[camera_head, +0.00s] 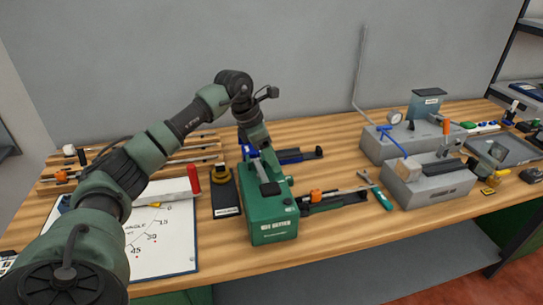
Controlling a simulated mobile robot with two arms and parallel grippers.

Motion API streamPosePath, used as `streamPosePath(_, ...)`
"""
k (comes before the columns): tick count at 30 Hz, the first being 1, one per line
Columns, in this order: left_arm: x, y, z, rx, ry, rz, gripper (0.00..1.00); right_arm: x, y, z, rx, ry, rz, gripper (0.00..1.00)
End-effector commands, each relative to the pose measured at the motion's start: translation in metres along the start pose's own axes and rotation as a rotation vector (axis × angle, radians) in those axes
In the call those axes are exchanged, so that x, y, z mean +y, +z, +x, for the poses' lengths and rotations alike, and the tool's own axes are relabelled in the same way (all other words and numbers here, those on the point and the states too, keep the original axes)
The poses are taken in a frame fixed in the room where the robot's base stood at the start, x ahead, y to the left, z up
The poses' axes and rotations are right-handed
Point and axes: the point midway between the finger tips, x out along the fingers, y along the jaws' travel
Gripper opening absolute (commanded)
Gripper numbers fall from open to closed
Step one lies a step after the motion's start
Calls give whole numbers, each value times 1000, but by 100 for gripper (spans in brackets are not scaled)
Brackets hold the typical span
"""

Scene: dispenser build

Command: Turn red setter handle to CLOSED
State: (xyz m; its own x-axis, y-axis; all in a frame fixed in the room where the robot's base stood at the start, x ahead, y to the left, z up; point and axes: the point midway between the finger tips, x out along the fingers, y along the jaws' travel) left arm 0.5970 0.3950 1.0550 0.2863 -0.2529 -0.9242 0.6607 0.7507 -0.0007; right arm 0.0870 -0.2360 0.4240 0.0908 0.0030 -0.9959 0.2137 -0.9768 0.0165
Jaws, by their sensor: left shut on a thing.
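A green box-shaped device (273,222) with a white front label stands near the front edge of the bench. The label is too small to read surely. My left gripper (264,178) reaches down onto its top from above and is shut on a part there. The gripper and wrist cover most of this part, so its colour and any CLOSED mark cannot be made out. A dark piece (270,188) shows on the device's top beside the jaws. A separate red upright grip (194,178) stands by the angle board, apart from my gripper. My right gripper is out of view.
A white angle board (165,240) lies left of the device. A black rail with an orange part (316,196) adjoins its right side. Grey blocks (435,184) with a blue lever stand further right. Bare bench (345,232) shows at front right of the device.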

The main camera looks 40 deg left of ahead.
Motion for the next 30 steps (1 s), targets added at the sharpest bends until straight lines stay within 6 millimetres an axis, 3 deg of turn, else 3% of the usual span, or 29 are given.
streamPosePath(1, 0, 0, 0, -1, 1, 3, 59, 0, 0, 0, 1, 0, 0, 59)
streamPosePath(2, 0, 0, 0, -1, 1, 3, 65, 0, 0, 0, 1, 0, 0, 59)
streamPosePath(14, 0, 0, -6, -2, 2, 1, 65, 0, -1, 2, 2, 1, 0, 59)
streamPosePath(24, 1, 0, -60, -3, 4, 2, 65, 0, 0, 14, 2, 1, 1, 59)
streamPosePath(30, 0, 0, -77, -2, 1, 2, 65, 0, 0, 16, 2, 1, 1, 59)
